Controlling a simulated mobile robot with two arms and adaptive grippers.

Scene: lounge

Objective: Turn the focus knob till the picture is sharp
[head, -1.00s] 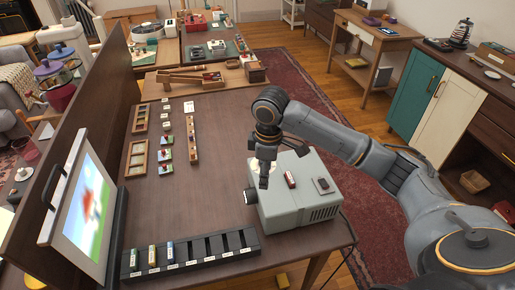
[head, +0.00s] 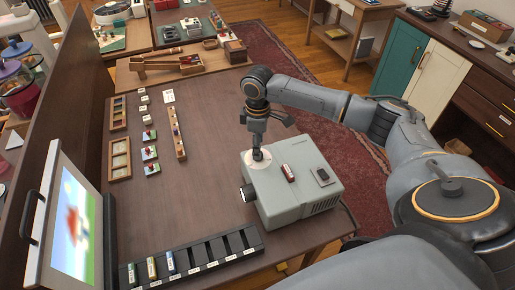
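A grey-green slide projector (head: 296,185) stands on the dark table, its dark lens (head: 248,193) facing left. The screen (head: 72,226) at the left shows a blurred picture with a red shape, green below and blue above. My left gripper is out of view.
A dark red slide (head: 288,173) and a small dark item (head: 322,176) lie on the projector. A black slotted rack (head: 190,258) with several slides stands in front. Wooden trays (head: 119,158) and small cards lie behind.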

